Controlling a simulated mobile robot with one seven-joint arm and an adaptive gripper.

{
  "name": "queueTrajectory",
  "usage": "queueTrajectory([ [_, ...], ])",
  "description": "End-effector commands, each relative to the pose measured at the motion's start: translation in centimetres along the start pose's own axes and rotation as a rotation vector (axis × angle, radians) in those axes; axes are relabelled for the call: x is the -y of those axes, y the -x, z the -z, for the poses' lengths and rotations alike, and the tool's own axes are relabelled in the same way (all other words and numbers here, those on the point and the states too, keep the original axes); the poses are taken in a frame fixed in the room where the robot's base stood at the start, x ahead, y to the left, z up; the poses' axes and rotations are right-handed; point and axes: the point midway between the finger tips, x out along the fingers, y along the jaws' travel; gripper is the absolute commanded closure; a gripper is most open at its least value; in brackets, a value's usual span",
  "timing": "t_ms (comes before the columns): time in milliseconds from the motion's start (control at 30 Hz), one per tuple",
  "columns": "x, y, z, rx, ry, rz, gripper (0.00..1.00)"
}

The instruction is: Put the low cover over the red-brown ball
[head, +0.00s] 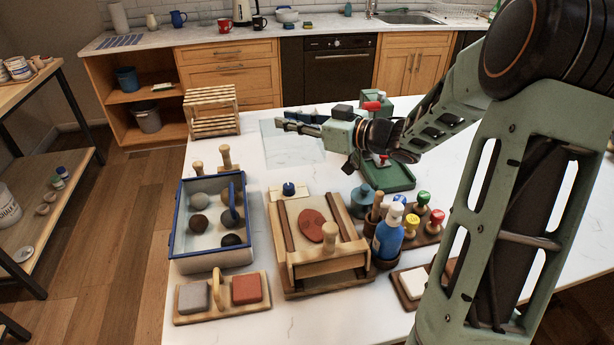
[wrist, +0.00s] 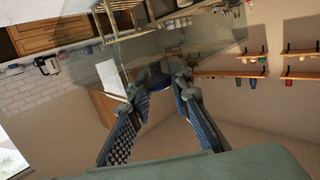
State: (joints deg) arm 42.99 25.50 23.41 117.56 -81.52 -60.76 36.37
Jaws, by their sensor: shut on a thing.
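My gripper (head: 287,126) is over the far part of the white table, its fingers pointing left. In the wrist view the fingers (wrist: 160,95) close around a small dark blue piece (wrist: 157,74). A clear, see-through sheet-like shape (wrist: 205,45) spreads beyond it, seemingly the low cover. In the head view the pale clear cover (head: 292,152) shows below the gripper; its height above the table is hard to judge. Several balls lie in the blue-rimmed tray: a grey one (head: 199,200), a dark brown one (head: 198,222) and a black one (head: 231,240).
The blue-rimmed tray (head: 174,232) stands at the table's left. Right of it is a wooden frame (head: 282,240) with a red clay slab (head: 312,226). A blue bottle (head: 387,238) and stamps stand farther right. A slatted rack (head: 211,110) stands at the back left.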

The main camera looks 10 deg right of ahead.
Motion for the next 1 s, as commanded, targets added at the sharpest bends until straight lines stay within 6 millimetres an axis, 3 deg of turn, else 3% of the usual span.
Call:
queueTrajectory([
  [233, -0.8, -1.2, -0.4, -0.002, -0.002, 0.003, 1.0],
  [667, -6.1, -7.8, -3.1, -0.001, -0.001, 0.001, 1.0],
  [1000, -8.3, -11.1, -7.1, -0.001, -0.001, 0.002, 1.0],
])
